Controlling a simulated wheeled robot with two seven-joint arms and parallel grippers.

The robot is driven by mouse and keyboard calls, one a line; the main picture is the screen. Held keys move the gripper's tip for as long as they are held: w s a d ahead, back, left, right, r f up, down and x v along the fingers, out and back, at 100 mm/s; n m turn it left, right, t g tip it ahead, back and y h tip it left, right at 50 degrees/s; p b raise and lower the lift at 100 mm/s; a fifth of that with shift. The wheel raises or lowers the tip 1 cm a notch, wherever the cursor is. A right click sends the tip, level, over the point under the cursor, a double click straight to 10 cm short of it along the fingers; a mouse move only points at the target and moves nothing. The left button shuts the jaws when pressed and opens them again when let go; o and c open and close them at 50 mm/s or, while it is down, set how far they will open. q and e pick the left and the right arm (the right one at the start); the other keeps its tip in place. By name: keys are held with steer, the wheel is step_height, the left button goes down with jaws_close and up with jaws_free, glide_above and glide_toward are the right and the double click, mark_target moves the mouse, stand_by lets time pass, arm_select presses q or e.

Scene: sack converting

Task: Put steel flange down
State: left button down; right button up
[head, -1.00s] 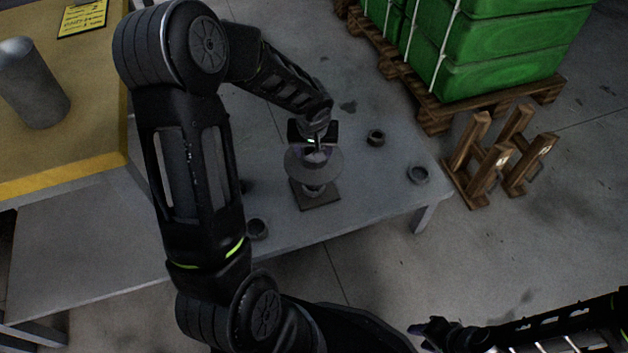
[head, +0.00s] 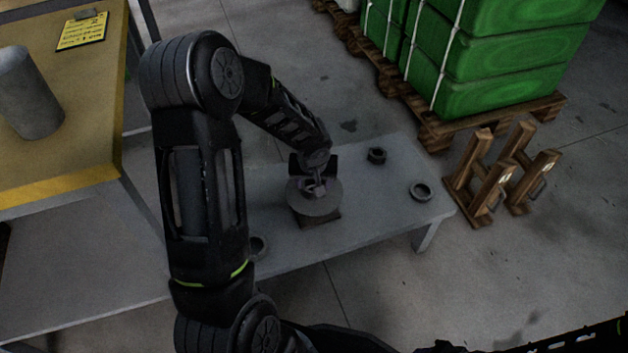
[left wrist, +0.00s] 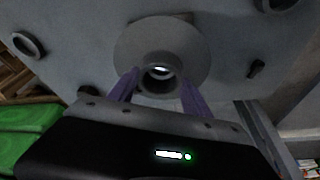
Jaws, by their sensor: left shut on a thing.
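The steel flange (head: 312,203) is a grey round disc with a raised hub. It sits level, low over a dark square plate (head: 330,222) on the grey table. The disc hides most of the plate, and I cannot tell whether the two touch. My left gripper (head: 317,184) is above the flange, shut on its hub. In the left wrist view the purple fingers of the gripper (left wrist: 159,92) stand on either side of the hub, with the flange disc (left wrist: 190,48) beyond. Only a dark bit of my right arm's end shows at the bottom edge; its jaws are unclear.
On the grey table (head: 380,215) are a dark ring (head: 376,155), a grey ring (head: 420,191) and another ring (head: 259,247) partly behind my arm. A yellow-topped bench (head: 75,150) stands left. Wooden stands (head: 490,180) and a pallet of green sacks (head: 490,60) are right.

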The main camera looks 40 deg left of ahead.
mark_target(313, 202)
arm_select(q)
steer(key=shift+w, duration=0.1)
steer(key=shift+f+b, duration=0.85)
steer(key=shift+f, duration=0.9)
steer(key=shift+f+b, duration=0.25)
steer(key=shift+b, duration=0.1)
steer(key=shift+c, duration=2.3)
jaws_free()
steer(key=shift+r+p, duration=0.25)
steer(key=shift+p, duration=0.15)
steer(key=p+v, duration=0.4)
steer(key=v, duration=0.8)
